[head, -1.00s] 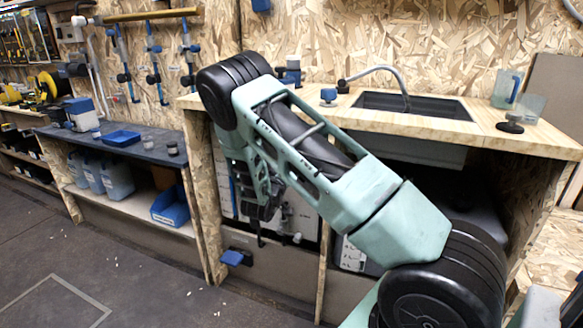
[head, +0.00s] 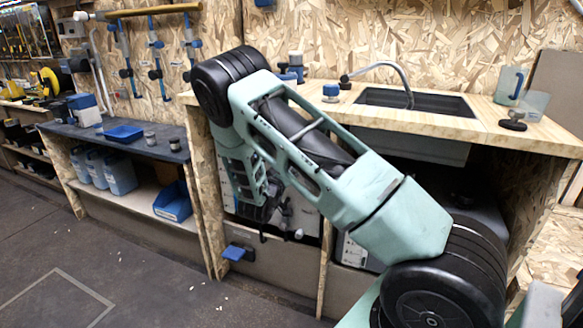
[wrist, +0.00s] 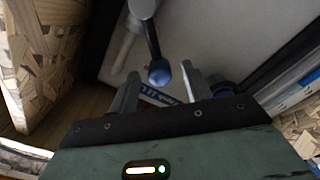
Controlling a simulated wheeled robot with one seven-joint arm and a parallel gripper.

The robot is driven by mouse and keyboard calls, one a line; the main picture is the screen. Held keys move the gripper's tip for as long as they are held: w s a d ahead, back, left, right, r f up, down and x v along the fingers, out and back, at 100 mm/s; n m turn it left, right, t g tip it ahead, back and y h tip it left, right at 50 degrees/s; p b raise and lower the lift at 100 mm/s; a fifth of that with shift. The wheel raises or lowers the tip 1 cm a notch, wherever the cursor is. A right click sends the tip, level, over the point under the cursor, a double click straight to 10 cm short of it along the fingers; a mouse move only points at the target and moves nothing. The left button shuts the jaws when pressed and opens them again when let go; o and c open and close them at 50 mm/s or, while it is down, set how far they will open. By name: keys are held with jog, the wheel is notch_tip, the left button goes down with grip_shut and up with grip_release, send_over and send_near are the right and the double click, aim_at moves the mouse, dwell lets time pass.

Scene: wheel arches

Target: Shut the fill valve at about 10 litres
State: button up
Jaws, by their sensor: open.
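In the wrist view, a lever with a dark stem and a round blue knob (wrist: 160,73) comes down from a pale grey fitting (wrist: 143,8). My gripper (wrist: 160,76) is open, with one finger on each side of the blue knob. I cannot tell whether either finger touches it. A label strip with blurred lettering (wrist: 158,97) lies behind the knob and is partly hidden. In the head view, my arm hangs down in front of the cupboard under the sink, where my gripper (head: 268,208) shows small and dark. No litre reading is legible.
The dark sink (head: 415,101) is set in the wooden worktop (head: 440,128), with a curved tap (head: 398,72) behind. A blue pedal (head: 238,252) sticks out low at the cupboard. A wooden panel edge (wrist: 45,60) stands close on the left in the wrist view. The floor at left is mostly clear.

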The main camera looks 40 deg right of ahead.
jog(key=p+v, duration=0.1)
jog(key=v, duration=1.4)
jog(key=shift+a+p, duration=0.2)
jog(key=shift+p, duration=0.1)
